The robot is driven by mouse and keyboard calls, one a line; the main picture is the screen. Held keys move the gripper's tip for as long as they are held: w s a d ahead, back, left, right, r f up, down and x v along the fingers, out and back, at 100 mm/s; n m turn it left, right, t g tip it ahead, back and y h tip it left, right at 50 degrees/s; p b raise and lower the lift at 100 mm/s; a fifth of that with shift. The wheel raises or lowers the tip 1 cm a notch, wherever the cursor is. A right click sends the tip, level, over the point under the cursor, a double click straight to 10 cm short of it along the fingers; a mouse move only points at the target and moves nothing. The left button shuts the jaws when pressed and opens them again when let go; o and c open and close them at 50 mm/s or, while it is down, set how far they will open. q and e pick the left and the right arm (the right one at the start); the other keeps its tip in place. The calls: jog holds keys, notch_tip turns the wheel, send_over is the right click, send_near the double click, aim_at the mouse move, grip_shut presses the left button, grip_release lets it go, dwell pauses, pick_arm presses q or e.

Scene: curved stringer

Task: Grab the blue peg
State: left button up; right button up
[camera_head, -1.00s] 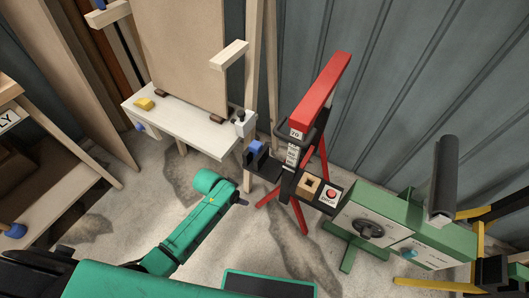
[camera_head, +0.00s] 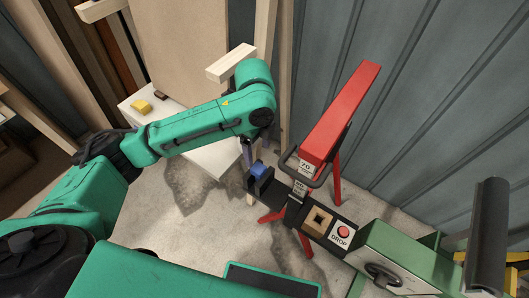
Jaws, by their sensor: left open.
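The blue peg (camera_head: 258,171) sits in a black holder (camera_head: 262,187) at the left end of a dark bar on the red stand. Its lower part is hidden by the holder. My left arm reaches in from the left, and my left gripper (camera_head: 248,154) points down just above and slightly left of the peg. The gripper is open and empty; its fingers are small and partly hidden by my wrist. Whether it touches the peg cannot be told. My right gripper is not in view.
A wooden block with a hole (camera_head: 318,222) and a red DROP button (camera_head: 343,232) sit along the bar. The red beam (camera_head: 340,115) rises behind it. A green machine (camera_head: 405,262) stands at right. A white table (camera_head: 205,160) with a yellow object (camera_head: 141,106) is behind my arm.

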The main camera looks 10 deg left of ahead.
aim_at(257, 168)
pick_arm(q)
jog(key=shift+w+a+f, duration=0.15)
jog(key=shift+w+f, duration=0.2)
jog(key=shift+f, duration=0.35)
jog(key=f, duration=0.3)
jog(key=s+f+b, duration=0.1)
jog(key=f, duration=0.1)
jog(key=shift+s+f, duration=0.1)
jog(key=shift+f, duration=0.3)
jog(key=f, duration=0.2)
jog(key=f+b, duration=0.1)
jog(key=f, duration=0.3)
jog(key=shift+w+f, duration=0.25)
jog(key=shift+f, duration=0.15)
jog(key=shift+r, duration=0.1)
grip_shut()
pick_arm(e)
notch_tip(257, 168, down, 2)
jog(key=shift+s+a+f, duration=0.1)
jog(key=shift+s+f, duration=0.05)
